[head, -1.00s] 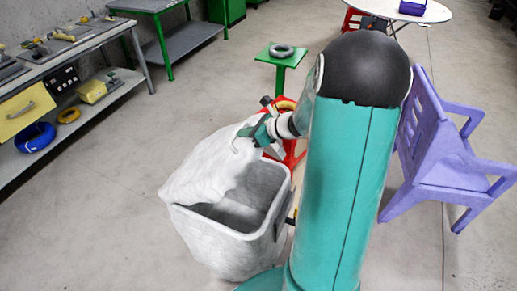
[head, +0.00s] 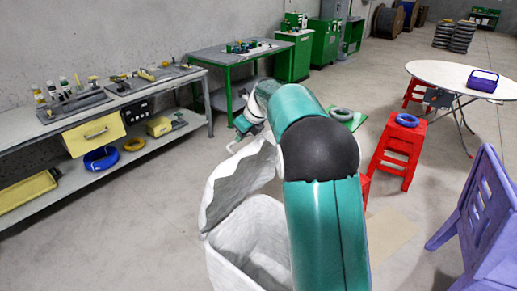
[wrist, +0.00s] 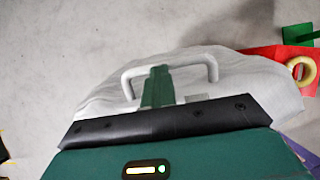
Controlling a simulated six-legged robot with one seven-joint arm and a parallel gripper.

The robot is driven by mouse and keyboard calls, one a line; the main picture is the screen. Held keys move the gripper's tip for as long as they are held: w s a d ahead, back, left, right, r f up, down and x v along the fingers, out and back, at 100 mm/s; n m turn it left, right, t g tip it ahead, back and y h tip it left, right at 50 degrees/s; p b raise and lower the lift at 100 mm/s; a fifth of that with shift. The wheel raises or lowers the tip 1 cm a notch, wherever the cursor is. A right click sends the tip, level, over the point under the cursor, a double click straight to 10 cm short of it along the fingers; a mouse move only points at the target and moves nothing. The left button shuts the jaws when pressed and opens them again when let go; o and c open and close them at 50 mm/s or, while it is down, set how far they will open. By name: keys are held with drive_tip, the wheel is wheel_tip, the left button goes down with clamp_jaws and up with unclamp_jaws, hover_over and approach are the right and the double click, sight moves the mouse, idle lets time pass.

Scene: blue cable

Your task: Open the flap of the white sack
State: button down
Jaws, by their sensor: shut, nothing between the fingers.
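The white sack (head: 258,262) stands on the floor at the bottom middle of the head view, with its mouth open. Its flap (head: 237,185) stands raised at the far left side of the mouth. My gripper (head: 244,125) is at the flap's top edge, partly hidden by my arm. In the wrist view the flap (wrist: 90,105) spreads under my gripper (wrist: 157,72). A white handle (wrist: 213,66) on the flap runs to both sides of the shut fingers, which cover its middle. I cannot tell whether the fingers are hooked under the handle or lie over it.
A workbench (head: 150,92) with a yellow drawer stands at the left. A red stool (head: 397,155) with a blue cable coil (head: 407,120) and a purple chair (head: 484,215) stand at the right. A round white table (head: 450,75) is farther back. Floor left of the sack is clear.

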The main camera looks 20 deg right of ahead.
drive_tip(key=w+a, duration=0.5)
drive_tip(key=w, duration=0.3)
drive_tip(key=shift+w+r, duration=0.15)
drive_tip(key=shift+r, duration=0.25)
drive_tip(key=shift+d+r, duration=0.1)
drive_tip(key=v, duration=1.3)
drive_tip(key=s+a+r+n, duration=0.1)
drive_tip(key=s+r+n, duration=0.4)
drive_tip(key=s, duration=0.5)
drive_tip(key=s+a+f+n+h, duration=0.1)
drive_tip(key=s+a+n, duration=0.1)
drive_tip(key=s+n, duration=0.85)
drive_tip(key=s+a+f+n+h, duration=0.1)
drive_tip(key=s+f+n, duration=0.5)
drive_tip(key=s, duration=0.6)
drive_tip(key=s+a+f+n+h, duration=0.1)
drive_tip(key=s+f+n, duration=0.6)
drive_tip(key=s, duration=0.6)
drive_tip(key=shift+a+n, duration=0.3)
drive_tip(key=shift+n, duration=0.35)
